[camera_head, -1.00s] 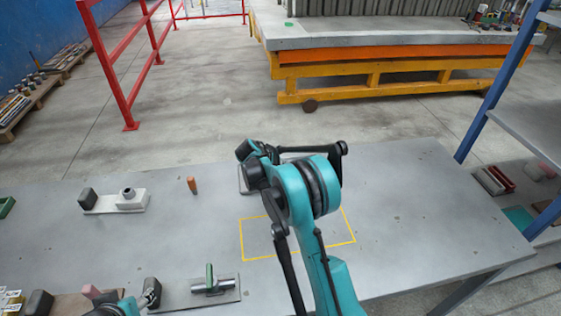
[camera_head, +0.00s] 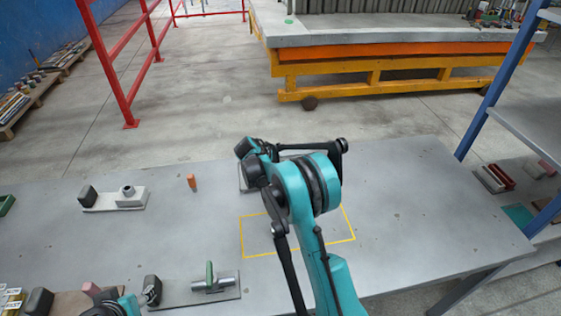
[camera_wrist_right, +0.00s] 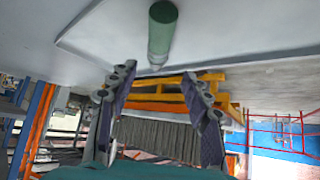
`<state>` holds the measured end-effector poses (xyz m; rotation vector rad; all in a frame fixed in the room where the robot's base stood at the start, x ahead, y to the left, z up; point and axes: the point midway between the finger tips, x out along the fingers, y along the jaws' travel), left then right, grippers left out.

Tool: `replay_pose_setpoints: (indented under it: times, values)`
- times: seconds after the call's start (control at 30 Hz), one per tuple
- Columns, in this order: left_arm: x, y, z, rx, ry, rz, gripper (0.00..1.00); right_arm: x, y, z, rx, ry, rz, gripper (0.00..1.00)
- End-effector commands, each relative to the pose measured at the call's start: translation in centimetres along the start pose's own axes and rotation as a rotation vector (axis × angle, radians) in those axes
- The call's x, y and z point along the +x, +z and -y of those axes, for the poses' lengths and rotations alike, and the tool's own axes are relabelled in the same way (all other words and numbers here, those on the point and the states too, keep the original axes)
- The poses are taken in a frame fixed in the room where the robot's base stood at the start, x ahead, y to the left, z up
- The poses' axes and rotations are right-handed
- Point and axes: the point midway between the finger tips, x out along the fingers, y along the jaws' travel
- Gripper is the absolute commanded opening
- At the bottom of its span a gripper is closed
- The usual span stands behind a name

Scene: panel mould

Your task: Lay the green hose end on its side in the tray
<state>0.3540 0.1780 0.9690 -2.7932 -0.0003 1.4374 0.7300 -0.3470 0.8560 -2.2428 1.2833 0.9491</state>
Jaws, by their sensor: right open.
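The green hose end (camera_wrist_right: 162,28) shows in the right wrist view as a green cylinder with a paler, greyer end, at the top middle. My right gripper (camera_wrist_right: 160,76) is open, its two dark fingers apart on either side below the hose end in that picture, with nothing between them.
A yellow outline (camera_head: 258,255) marks the grey table (camera_head: 430,215). A plate with a metal pipe and green lever (camera_head: 210,283), an orange peg (camera_head: 191,182) and a plate with two fittings (camera_head: 114,202) are left of my right arm. The right part of the table is clear.

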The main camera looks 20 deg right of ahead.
Motion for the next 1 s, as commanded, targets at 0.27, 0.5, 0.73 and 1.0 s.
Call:
replay_pose_setpoints:
  times: [0.27, 0.5, 0.73, 1.0]
  values:
    - [0.0, 0.0, 0.0, 0.0, 0.0, 0.0, 0.53, -5.4, 0.1, 0.1, -0.003, -0.003, 0.0, 0.49]
    - [0.0, 0.0, 0.0, 0.0, 0.0, 0.0, 0.53, -9.9, 0.0, 0.0, -0.002, -0.001, 0.0, 0.49]
    - [0.0, 0.0, 0.0, 0.0, 0.0, 0.0, 0.53, -11.5, 0.0, 0.0, 0.0, 0.0, 0.0, 0.49]
    - [0.0, 0.0, 0.0, 0.0, 0.0, 0.0, 0.53, -11.5, 0.0, 0.0, -0.001, 0.0, 0.0, 0.49]
